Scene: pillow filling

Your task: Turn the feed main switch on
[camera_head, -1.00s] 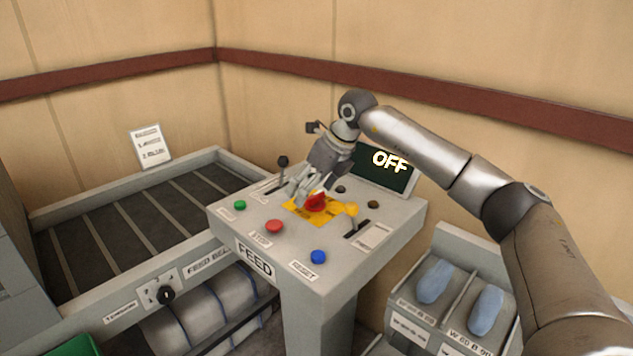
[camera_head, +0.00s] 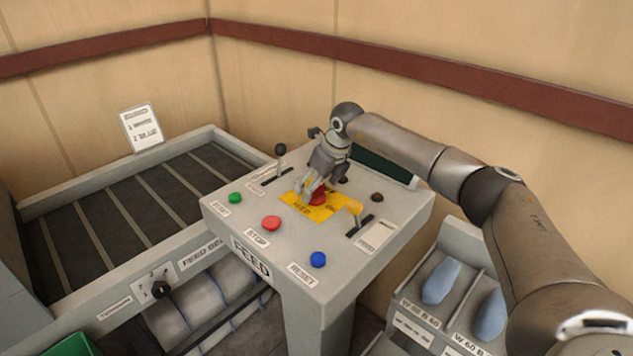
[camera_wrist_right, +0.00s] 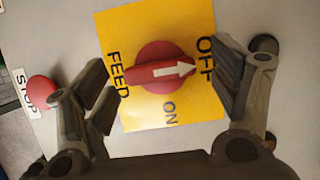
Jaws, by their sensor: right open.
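The feed main switch is a red rotary knob (camera_head: 318,199) on a yellow plate (camera_head: 327,212) on top of the grey FEED console. In the right wrist view the knob (camera_wrist_right: 160,68) has a white arrow pointing toward OFF; ON is printed lower on the plate. My right gripper (camera_head: 312,190) is above the switch, pointing down. In the wrist view its fingers (camera_wrist_right: 163,90) are open, one on each side of the knob, with visible gaps. The console's dark screen (camera_head: 385,168) is partly hidden behind my right arm. My left gripper is not in view.
A slatted feed bed (camera_head: 120,206) is at left.

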